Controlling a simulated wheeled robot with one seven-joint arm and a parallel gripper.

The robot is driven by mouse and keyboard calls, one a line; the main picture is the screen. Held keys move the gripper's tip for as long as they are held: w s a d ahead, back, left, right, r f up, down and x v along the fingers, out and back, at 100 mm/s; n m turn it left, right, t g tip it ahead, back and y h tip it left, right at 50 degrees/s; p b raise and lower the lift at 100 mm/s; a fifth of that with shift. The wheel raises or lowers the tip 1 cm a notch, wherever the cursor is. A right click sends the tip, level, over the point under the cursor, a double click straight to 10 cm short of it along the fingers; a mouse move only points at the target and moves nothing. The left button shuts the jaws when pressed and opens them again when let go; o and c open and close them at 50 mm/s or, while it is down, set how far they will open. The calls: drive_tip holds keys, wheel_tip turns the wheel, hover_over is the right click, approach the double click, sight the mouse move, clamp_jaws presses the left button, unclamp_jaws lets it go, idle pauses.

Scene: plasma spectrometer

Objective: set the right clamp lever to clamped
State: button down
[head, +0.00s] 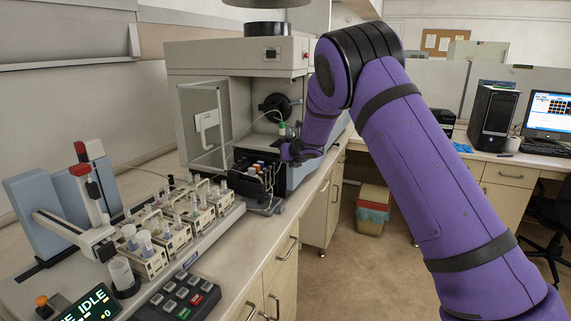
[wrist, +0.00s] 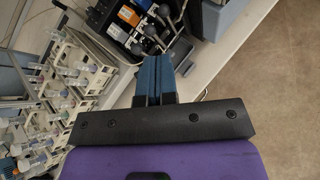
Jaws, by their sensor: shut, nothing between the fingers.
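A black pump-like unit (head: 256,172) stands in front of the spectrometer (head: 235,60), with orange, white and blue parts on top. In the wrist view its block (wrist: 122,16) shows at the top, with several grey-knobbed levers beside it. One lever knob (wrist: 164,10) is near the top and another (wrist: 137,48) is just left of my fingertips. I cannot tell which is the right clamp lever or how it is set. My gripper (wrist: 150,62) is shut and empty, its teal fingers together close to the levers. Contact is unclear. In the head view my gripper (head: 285,153) is small, at the unit's right side.
Racks of capped vials (head: 170,225) and an autosampler arm (head: 75,230) fill the bench on the left. A keypad (head: 180,298) and a display (head: 88,305) sit at the front. The spectrometer's clear door (head: 205,125) stands open. Open floor lies right of the bench.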

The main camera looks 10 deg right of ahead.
drive_tip(key=shift+s+r, duration=0.85)
drive_tip(key=shift+r, duration=0.25)
drive_tip(key=shift+s+r, duration=0.8)
drive_tip(key=shift+r, duration=0.25)
drive_tip(key=s+d+r+m+h, duration=0.3)
drive_tip(key=s+d+r+m, duration=0.3)
drive_tip(key=s+r+m, duration=0.3)
drive_tip(key=s+d+r+m+h, duration=0.2)
drive_tip(key=s+d+r+m, duration=0.55)
drive_tip(key=s+m, duration=0.35)
drive_tip(key=s+a+f+m+g, duration=0.1)
drive_tip(key=s+m, duration=0.4)
drive_tip(key=s, duration=0.7)
drive_tip(key=s+a+f+m+g+y, duration=0.1)
drive_tip(key=s+m, duration=0.5)
drive_tip(key=s, duration=0.7)
drive_tip(key=s+a+f+m+g, duration=0.1)
drive_tip(key=s+m+g, duration=0.2)
drive_tip(key=s, duration=0.9)
drive_tip(key=m, duration=0.3)
drive_tip(key=shift+s+a+g, duration=0.15)
drive_tip(key=shift+a+g, duration=0.15)
drive_tip(key=shift+a, duration=0.05)
